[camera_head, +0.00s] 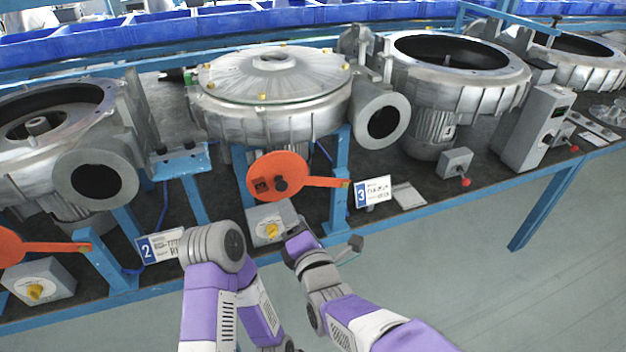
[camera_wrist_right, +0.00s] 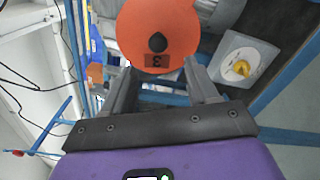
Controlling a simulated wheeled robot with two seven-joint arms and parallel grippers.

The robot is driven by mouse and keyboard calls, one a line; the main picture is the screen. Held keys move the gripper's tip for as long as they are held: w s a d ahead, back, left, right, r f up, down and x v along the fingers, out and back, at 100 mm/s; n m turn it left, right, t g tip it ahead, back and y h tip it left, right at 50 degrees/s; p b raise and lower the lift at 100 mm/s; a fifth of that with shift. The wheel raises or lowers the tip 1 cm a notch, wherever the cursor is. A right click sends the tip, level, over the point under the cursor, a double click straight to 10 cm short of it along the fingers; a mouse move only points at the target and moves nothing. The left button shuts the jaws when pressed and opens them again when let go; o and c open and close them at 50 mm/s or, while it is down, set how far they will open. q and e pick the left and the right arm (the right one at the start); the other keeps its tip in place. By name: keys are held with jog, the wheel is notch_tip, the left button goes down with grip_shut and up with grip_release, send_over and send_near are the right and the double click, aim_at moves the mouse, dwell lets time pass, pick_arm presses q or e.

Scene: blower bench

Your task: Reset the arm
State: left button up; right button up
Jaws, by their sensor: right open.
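My right arm comes in from the lower right in the head view. Its gripper (camera_head: 297,240) is at the bench's front edge, just right of the switch box with a yellow knob (camera_head: 268,222) and below the orange paddle (camera_head: 277,177). In the right wrist view the right gripper (camera_wrist_right: 162,84) is open, with nothing between its fingers. The orange disc marked 3 (camera_wrist_right: 158,35) lies beyond the fingertips, and the yellow-knob box (camera_wrist_right: 243,66) is to the right. My left arm is folded at the lower middle of the head view; its gripper cannot be seen.
Large metal blower housings stand along the bench, including a lidded one (camera_head: 270,85) behind the paddle. A number 3 card (camera_head: 373,191) and a number 2 card (camera_head: 160,246) are at the front edge. Blue bins (camera_head: 240,25) line the back. The floor (camera_head: 460,270) at right is clear.

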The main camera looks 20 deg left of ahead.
jog(key=w+d+f+m+g+h+p, duration=0.1)
jog(key=d+f+m+g+h, duration=0.2)
jog(key=d+f+m, duration=0.75)
jog(key=w+d+f+m+g+h+p, duration=0.15)
jog(key=d+f+m+g+h, duration=0.35)
jog(key=f, duration=1)
jog(key=s+d+f+m+g, duration=0.2)
jog(key=s+d+f+m, duration=0.5)
jog(key=d+f, duration=0.25)
jog(key=s+d+f+m+g+y+p, duration=0.1)
jog(key=s+f+m+g, duration=0.3)
jog(key=s+m, duration=0.6)
jog(key=s+d+f+p, duration=0.1)
jog(key=s, duration=0.1)
jog(key=shift+s+f+y, duration=0.15)
jog(key=shift+s+y, duration=0.15)
jog(key=shift+s, duration=0.05)
